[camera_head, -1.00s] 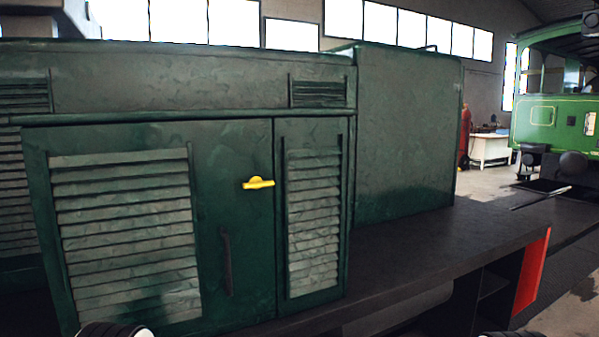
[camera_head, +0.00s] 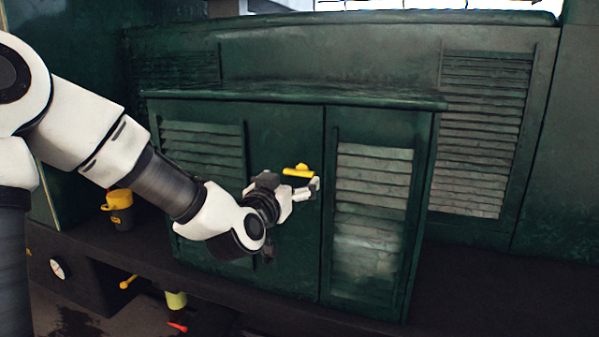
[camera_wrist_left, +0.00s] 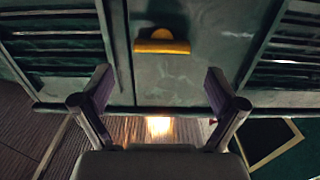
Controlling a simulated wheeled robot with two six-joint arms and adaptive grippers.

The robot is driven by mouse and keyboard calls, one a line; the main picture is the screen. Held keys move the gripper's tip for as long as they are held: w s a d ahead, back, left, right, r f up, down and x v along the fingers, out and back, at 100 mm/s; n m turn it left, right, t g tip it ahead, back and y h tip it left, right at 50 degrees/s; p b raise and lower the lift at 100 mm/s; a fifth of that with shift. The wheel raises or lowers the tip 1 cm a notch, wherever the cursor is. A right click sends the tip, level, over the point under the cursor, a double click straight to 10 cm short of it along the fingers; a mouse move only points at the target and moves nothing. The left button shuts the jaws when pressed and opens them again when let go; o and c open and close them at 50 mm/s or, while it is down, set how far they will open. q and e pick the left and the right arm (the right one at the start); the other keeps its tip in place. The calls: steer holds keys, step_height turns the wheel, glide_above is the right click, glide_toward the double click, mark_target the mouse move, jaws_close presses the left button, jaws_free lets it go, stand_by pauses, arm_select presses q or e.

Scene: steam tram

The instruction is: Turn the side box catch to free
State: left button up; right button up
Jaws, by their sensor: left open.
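The side box (camera_head: 285,215) is dark green with two louvred doors. Its yellow catch (camera_head: 299,171) is on the left door near the seam and lies roughly horizontal. My left gripper (camera_head: 305,190) is in front of the door, just below the catch in the head view. In the left wrist view the catch (camera_wrist_left: 162,46) lies crosswise beyond the tips of my left gripper (camera_wrist_left: 159,80), and its fingers are spread apart with nothing between them. I cannot tell whether a finger touches the door. My right gripper is not in view.
A louvred green wall (camera_head: 480,130) stands behind the box. A dark running board (camera_head: 480,290) lies in front and to the right, mostly clear.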

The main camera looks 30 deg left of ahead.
mark_target(297, 173)
arm_select(q)
steer(key=p+x, duration=0.1)
steer(key=x, duration=0.1)
steer(key=p+x, duration=0.1)
steer(key=x, duration=0.1)
steer(key=shift+w+a, duration=0.3)
steer(key=shift+w+d, duration=0.25)
steer(key=shift+w, duration=0.05)
steer(key=shift+a+f, duration=0.1)
steer(key=shift+a, duration=0.15)
steer(key=c, duration=0.7)
steer(key=shift+d, duration=0.1)
steer(key=c, duration=0.4)
steer(key=shift+c, duration=0.2)
